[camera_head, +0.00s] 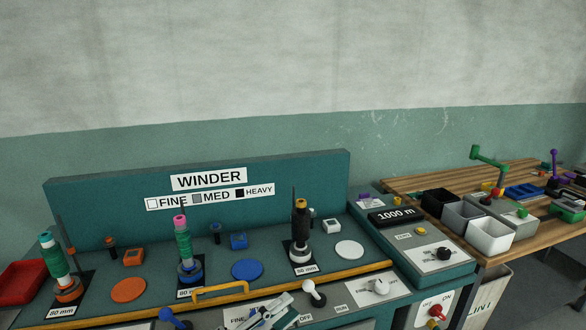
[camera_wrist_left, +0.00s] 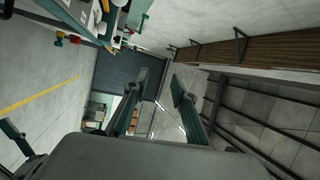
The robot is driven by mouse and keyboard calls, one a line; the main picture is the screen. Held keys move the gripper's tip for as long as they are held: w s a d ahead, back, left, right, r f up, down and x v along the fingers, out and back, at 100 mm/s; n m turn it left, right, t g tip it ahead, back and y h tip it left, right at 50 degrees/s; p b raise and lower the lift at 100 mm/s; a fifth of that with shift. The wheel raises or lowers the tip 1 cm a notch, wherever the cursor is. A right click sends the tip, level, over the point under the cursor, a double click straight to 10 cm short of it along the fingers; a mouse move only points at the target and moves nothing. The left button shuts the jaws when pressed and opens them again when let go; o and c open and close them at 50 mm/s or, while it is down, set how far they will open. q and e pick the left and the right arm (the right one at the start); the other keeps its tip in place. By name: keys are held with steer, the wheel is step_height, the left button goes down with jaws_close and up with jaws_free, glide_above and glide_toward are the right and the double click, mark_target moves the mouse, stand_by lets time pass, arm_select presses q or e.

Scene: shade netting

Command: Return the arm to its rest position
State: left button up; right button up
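My left gripper (camera_head: 268,312) shows at the bottom edge of the head view, in front of the winder bench (camera_head: 110,309), only partly in frame. In the left wrist view its two fingers (camera_wrist_left: 159,88) stand apart with nothing between them. Beyond them are the grey floor and a wall.
The winder holds spindles with a green spool (camera_head: 183,244) and a black spool (camera_head: 300,222), and has a yellow handle (camera_head: 220,290). A red tray (camera_head: 20,280) lies far left.

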arm_select(q)
steer(key=s+a+f+n+t+y, duration=0.1)
steer(key=s+a+f+n+y, duration=0.1)
steer(key=a+f+n+y, duration=0.5)
steer(key=s+a+f+n+t+y, duration=0.2)
steer(key=s+a+f+n+y, duration=0.15)
steer(key=f+n, duration=0.55)
steer(key=s+a+f+n+g+y, duration=0.3)
steer(key=s+a+f+n, duration=0.3)
steer(key=s+f, duration=0.5)
step_height(320, 180, down, 2)
steer(key=shift+s+a+f+g, duration=0.25)
steer(key=shift+a+g, duration=0.55)
